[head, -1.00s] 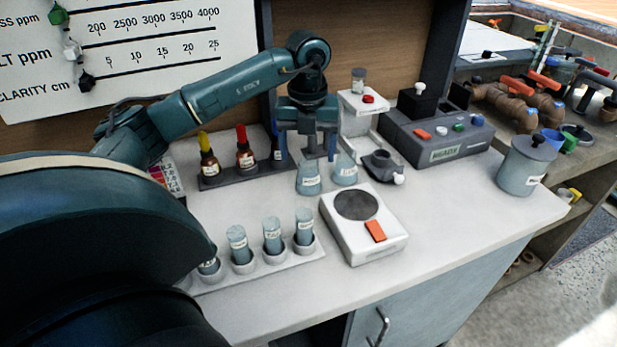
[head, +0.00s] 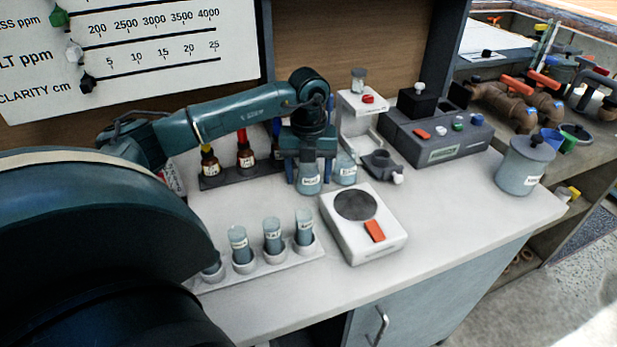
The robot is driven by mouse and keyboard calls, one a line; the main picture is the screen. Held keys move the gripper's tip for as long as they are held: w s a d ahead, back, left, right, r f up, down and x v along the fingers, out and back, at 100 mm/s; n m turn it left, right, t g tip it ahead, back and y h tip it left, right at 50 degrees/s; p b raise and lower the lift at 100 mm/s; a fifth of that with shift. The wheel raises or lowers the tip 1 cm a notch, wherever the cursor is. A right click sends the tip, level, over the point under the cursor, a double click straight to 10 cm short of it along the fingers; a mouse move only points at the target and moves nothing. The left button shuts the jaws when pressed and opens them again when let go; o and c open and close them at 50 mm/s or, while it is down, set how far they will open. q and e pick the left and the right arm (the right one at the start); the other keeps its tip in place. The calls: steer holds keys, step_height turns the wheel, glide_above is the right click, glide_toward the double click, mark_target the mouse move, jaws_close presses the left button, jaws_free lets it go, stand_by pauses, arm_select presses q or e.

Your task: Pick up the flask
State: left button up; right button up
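Two small labelled glass flasks with bluish liquid stand side by side on the white bench: a left flask (head: 309,184) and a right flask (head: 345,173). My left gripper (head: 309,178) points down over the left flask, with one blue finger on each side of it. The fingers stand apart, and I see no clear contact with the glass. The gripper hides the top of the left flask and part of the right one. My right gripper is not in view.
A scale (head: 364,232) stands in front of the flasks. A rack of tubes (head: 272,262) is front left, and dropper bottles (head: 208,160) stand behind left. A grey device (head: 440,140) and lidded jar (head: 524,165) are at right. Bench between scale and jar is clear.

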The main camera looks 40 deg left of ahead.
arm_select(q)
steer(key=c, duration=0.7)
steer(key=shift+r, duration=0.1)
steer(key=shift+c, duration=0.2)
step_height(320, 180, up, 10)
steer(key=shift+b, duration=0.3)
